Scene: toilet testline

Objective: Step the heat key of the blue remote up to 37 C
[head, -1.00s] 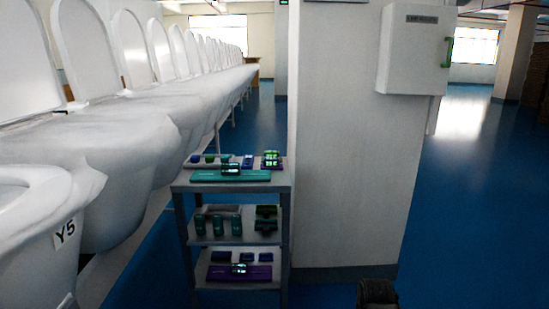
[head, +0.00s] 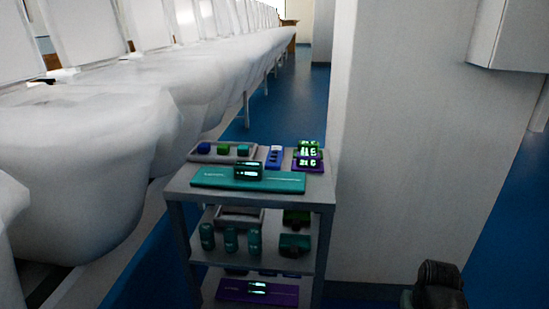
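The blue remote (head: 275,156) lies on the top shelf of a grey cart, right of the middle, with pale keys or a display on its face. Its markings are too small to read. A purple unit (head: 308,165) with lit green digits stands just right of it, apart from it. A dark, rounded part of my arm shows at the bottom right edge of the head view, well right of the cart. My gripper's fingers are not visible.
The grey cart (head: 183,184) also holds a teal panel with a small display (head: 248,172) and a tray of coloured blocks (head: 224,152). Lower shelves hold teal cylinders and other units. White toilets (head: 90,150) line the left; a white pillar (head: 400,150) stands right.

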